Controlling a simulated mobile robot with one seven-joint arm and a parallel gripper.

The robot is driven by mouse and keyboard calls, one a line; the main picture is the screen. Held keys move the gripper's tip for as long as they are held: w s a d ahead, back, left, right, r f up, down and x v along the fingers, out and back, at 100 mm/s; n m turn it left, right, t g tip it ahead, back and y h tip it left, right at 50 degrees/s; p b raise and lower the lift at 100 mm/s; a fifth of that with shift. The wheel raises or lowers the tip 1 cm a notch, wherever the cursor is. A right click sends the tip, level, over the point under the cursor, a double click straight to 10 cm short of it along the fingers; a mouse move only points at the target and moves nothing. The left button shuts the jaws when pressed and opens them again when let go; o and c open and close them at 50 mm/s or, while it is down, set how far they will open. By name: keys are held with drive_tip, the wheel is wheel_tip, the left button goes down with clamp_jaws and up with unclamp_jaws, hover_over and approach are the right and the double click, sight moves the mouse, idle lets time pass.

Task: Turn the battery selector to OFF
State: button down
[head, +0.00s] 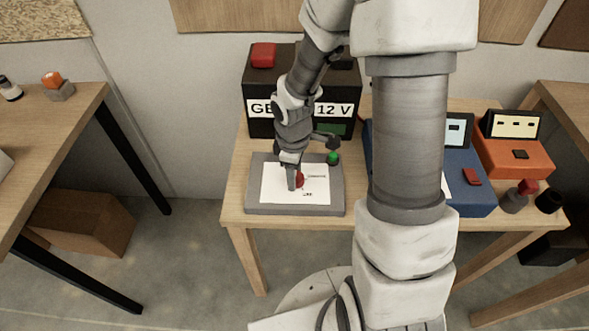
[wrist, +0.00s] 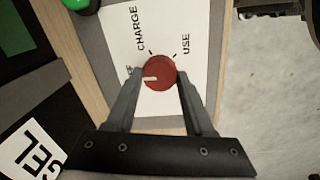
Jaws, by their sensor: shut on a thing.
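The battery selector is a round red knob (wrist: 159,68) on a white label plate (wrist: 190,18), with CHARGE and USE printed around it. A third label at its left is mostly covered by my left finger; only its last letter or so shows. The knob's white pointer mark points left, toward that partly hidden label. My gripper (wrist: 161,80) is shut on the knob, one finger on each side. In the head view, my gripper (head: 295,182) reaches down onto the white plate (head: 315,180), and the red knob (head: 300,180) shows partly behind it.
The grey panel (head: 255,205) lies on a wooden table. A black GEL 12 V battery (head: 258,85) stands behind it, and a green knob (head: 333,158) sits at its back right. A blue unit (head: 480,200) and an orange unit (head: 520,157) stand to the right.

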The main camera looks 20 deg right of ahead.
drive_tip(key=shift+n, duration=0.3)
drive_tip(key=shift+c, duration=1.4)
unclamp_jaws()
wheel_tip(320, 180, up, 17)
drive_tip(key=s+p, duration=0.1)
drive_tip(key=p, duration=0.3)
drive_tip(key=shift+a+r, duration=0.2)
drive_tip(key=shift+a, duration=0.05)
